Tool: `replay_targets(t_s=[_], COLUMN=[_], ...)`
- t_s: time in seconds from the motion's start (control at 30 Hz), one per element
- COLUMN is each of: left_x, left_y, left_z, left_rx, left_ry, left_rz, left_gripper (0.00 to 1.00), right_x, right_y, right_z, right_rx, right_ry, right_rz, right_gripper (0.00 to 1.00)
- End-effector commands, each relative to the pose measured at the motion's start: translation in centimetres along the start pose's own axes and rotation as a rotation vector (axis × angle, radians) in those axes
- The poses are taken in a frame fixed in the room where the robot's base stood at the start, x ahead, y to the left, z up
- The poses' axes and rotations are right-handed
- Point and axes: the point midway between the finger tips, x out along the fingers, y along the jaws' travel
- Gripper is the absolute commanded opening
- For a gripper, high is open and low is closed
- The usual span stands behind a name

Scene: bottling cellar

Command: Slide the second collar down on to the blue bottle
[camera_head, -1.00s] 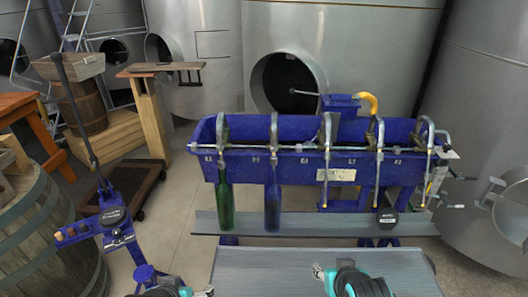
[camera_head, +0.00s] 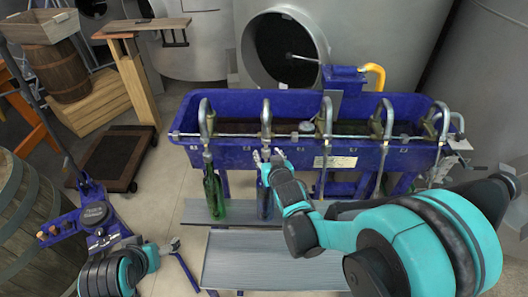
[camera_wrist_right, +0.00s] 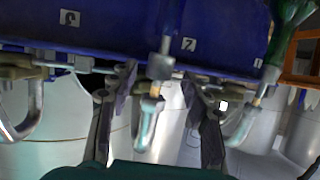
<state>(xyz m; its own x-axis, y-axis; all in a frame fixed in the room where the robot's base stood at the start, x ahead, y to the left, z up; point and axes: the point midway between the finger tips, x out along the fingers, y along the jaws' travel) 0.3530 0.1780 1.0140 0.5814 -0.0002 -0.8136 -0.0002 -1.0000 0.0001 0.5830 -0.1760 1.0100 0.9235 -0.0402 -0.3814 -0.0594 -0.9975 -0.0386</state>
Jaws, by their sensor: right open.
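The blue bottle (camera_head: 264,200) stands upright under the second spout (camera_head: 265,112), right of the green bottle (camera_head: 213,192). My left gripper (camera_head: 175,244) is low at the left, away from the bottles.
The blue trough (camera_head: 225,157) carries several curved spouts and a front rail. A grey shelf (camera_head: 240,212) runs under the bottles and a ribbed grey surface (camera_head: 265,262) lies nearer me. A blue stand (camera_head: 98,215) is at the left. Steel tanks rise behind.

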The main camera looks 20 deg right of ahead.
Motion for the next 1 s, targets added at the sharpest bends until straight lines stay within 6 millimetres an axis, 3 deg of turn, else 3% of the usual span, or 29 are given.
replay_targets(t_s=[0.2,0.53,0.7,1.0], left_x=[0.8,0.8,0.8,1.4], left_y=[0.0,0.0,0.0,0.0], left_z=[0.5,0.5,0.5,1.0], left_rx=[0.000,0.000,0.000,0.000], left_ry=[0.000,0.000,0.000,0.000], left_rz=[0.000,0.000,0.000,0.000], left_gripper=[0.83,0.83,0.83,0.83], right_x=[2.7,3.1,3.1,3.3], right_y=[0.0,0.0,0.0,0.0], right_z=[0.1,0.0,0.0,0.8], right_rx=[0.001,0.000,0.000,0.000], right_ry=[-0.001,-0.001,-0.001,-0.001], right_rz=[0.000,0.000,0.000,0.000], right_gripper=[0.48,0.48,0.17,0.17])
